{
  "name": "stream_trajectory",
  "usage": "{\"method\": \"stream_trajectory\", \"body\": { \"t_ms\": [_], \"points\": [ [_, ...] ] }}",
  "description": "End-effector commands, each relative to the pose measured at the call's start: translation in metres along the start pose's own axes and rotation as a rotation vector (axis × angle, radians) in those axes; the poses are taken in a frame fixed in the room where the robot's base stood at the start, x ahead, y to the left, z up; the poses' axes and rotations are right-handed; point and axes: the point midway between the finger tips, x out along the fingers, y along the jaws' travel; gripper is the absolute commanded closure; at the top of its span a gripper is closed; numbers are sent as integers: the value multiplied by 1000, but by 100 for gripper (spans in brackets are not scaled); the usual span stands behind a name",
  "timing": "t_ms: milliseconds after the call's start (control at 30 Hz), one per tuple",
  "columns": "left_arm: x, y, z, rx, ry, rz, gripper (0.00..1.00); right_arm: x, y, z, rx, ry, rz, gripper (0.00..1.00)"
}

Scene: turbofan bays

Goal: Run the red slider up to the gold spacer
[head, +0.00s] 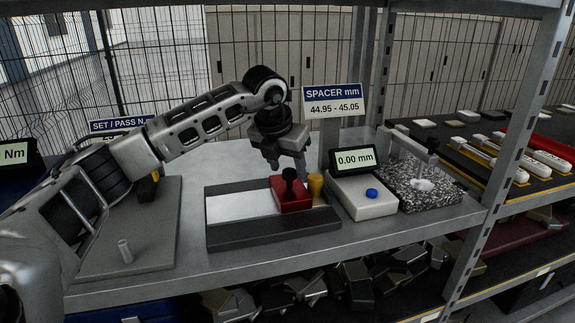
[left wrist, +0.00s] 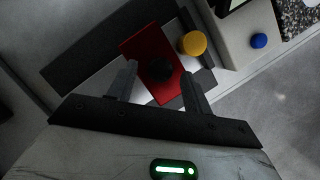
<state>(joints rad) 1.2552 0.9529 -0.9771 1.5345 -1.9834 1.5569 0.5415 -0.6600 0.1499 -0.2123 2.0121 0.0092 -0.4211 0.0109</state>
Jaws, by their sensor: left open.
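The red slider (head: 292,203) with a black knob (head: 289,176) sits on a dark fixture (head: 272,234) with a pale metal strip (head: 240,206). The gold spacer (head: 316,187) stands upright just right of the slider. My left gripper (head: 287,166) is open, pointing down above the slider. In the left wrist view, the left gripper's fingers (left wrist: 160,88) stand apart on either side of the red slider (left wrist: 140,45) and its knob (left wrist: 161,68). The gold spacer (left wrist: 192,43) lies beyond them. My right gripper is not in view.
Right of the fixture are a gauge display reading 0.00 mm (head: 355,160), a white box with a blue button (head: 371,193) and a speckled block with a stand (head: 415,186). A grey plate with a peg (head: 124,250) lies left. A spacer sign (head: 334,100) stands behind.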

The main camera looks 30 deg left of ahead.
Motion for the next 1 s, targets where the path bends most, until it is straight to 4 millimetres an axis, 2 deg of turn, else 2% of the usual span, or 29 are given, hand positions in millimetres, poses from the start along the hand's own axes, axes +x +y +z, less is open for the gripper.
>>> {"method": "stream_trajectory", "body": {
  "t_ms": [133, 400, 533, 567, 933, 967, 1000],
  "points": [
    [8, 0, 0, 1, 1, 0, 50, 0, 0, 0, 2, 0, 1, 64],
    [10, 0, 0, 1, 1, 0, 50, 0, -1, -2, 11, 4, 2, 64],
    [9, 0, 0, 1, 0, 0, 86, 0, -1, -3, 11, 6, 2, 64],
    [9, 0, 0, 1, 0, 0, 90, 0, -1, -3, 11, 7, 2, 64],
    [10, -2, 1, 1, -1, -1, 90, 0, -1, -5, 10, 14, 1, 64],
    [9, -2, 2, 1, -2, -1, 63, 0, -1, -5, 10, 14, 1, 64],
    [9, -1, 2, 1, -2, -1, 52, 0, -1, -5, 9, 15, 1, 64]
  ]
}}
